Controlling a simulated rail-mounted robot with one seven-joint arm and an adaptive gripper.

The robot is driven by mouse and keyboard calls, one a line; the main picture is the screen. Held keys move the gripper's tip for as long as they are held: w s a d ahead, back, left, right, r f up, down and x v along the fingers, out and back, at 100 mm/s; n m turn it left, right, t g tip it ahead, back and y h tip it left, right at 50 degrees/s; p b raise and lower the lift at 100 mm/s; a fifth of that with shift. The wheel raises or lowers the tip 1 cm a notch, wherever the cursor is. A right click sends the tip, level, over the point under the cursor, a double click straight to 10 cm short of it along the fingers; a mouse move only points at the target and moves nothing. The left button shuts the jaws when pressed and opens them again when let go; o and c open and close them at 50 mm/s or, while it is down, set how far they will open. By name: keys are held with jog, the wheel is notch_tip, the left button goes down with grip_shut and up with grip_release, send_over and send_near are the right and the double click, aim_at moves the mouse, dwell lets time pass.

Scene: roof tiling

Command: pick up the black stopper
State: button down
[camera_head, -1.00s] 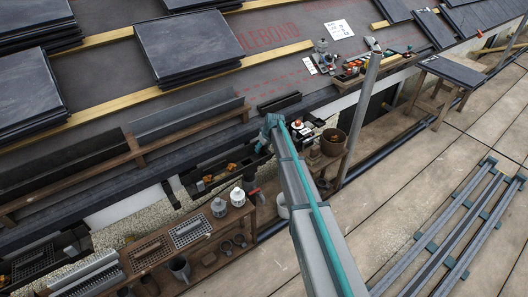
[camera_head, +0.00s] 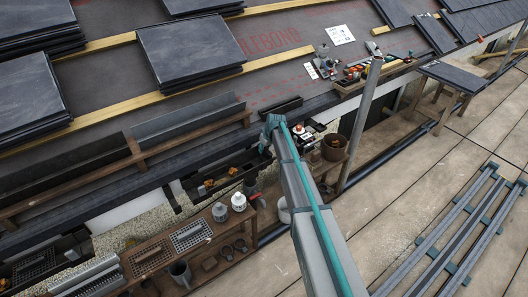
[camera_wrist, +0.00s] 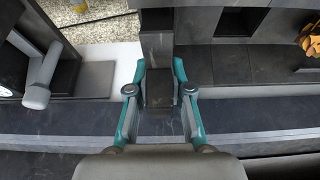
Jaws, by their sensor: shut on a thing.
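The black stopper (camera_wrist: 159,92) is a small dark block in the middle of the wrist view. My gripper (camera_wrist: 160,80) has its two teal fingers on either side of it, closed against its sides. A dark strip runs away behind the block, and I cannot tell whether the block touches what lies under it. In the head view my arm hides the stopper and most of the gripper.
A dark gutter (camera_wrist: 235,62) with orange leaves (camera_wrist: 311,38) lies to the right. A grey pipe piece (camera_wrist: 42,78) stands to the left. In the head view, a wooden shelf (camera_head: 215,246) holds jars and grates, and a grey post (camera_head: 359,125) rises right of my arm.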

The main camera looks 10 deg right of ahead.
jog(key=s+a+r+p, duration=0.2)
jog(key=s+r+p, duration=0.1)
jog(key=s+r, duration=0.7)
jog(key=s, duration=0.4)
jog(key=shift+r, duration=0.4)
jog(key=c, duration=1.8)
grip_release()
grip_shut()
jog(key=shift+r, duration=0.25)
notch_tip(320, 180, up, 7)
jog(key=p, duration=0.4)
jog(key=shift+f+p, duration=0.2)
jog(key=shift+p, duration=0.2)
